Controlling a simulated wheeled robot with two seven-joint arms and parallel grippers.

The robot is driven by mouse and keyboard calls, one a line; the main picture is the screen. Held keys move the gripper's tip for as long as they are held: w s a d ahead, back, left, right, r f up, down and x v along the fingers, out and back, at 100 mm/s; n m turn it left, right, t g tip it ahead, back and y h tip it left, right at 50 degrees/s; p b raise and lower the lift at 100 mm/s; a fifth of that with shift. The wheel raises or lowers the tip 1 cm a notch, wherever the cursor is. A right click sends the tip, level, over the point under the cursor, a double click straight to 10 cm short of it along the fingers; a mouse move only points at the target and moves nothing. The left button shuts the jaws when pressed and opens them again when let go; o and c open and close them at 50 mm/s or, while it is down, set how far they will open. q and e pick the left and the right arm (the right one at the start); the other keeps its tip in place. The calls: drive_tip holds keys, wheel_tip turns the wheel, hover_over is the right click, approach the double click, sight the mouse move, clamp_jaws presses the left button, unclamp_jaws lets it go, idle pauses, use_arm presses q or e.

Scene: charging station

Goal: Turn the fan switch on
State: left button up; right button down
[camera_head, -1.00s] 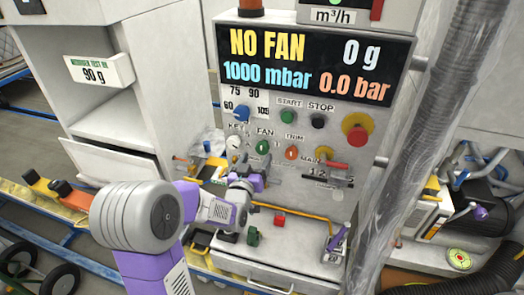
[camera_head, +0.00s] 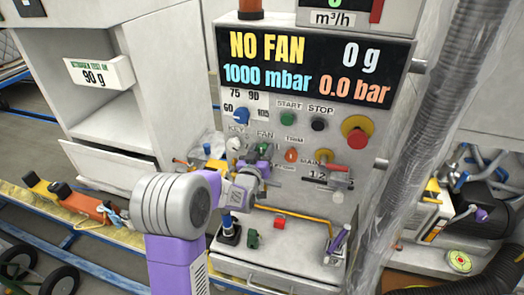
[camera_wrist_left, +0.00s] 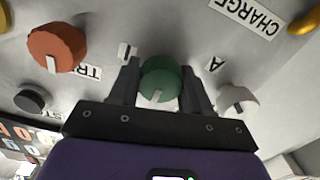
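The green fan knob (camera_wrist_left: 160,78) with a white mark shows in the left wrist view, between the two fingers of my left gripper (camera_wrist_left: 160,88). The fingers stand on either side of the knob; contact with it is not clear. In the head view my left gripper (camera_head: 262,160) is at the panel just below the FAN label (camera_head: 265,134) and largely hides the knob. The display (camera_head: 310,65) reads NO FAN, 0 g, 1000 mbar and 0.0 bar. My right gripper is not in view.
An orange knob (camera_wrist_left: 57,47) and a white knob (camera_wrist_left: 238,98) flank the green one. Green start (camera_head: 288,116) and black stop (camera_head: 318,123) buttons and a red emergency button (camera_head: 357,138) are above. A valve lever (camera_head: 335,175) is to the right. A clear-wrapped hose (camera_head: 445,110) hangs at right.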

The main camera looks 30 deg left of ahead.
use_arm(q)
drive_tip(key=c, duration=0.5)
drive_tip(key=shift+m, duration=0.3)
drive_tip(key=m+b, duration=0.2)
drive_tip(key=shift+f+m, duration=0.1)
drive_tip(key=shift+m, duration=0.2)
drive_tip(key=m+b, duration=0.1)
drive_tip(key=m, duration=0.3)
drive_tip(key=shift+d+m, duration=0.1)
drive_tip(key=shift+m, duration=0.2)
drive_tip(key=m, duration=0.4)
drive_tip(key=shift+b, duration=0.35)
drive_tip(key=m, duration=0.6)
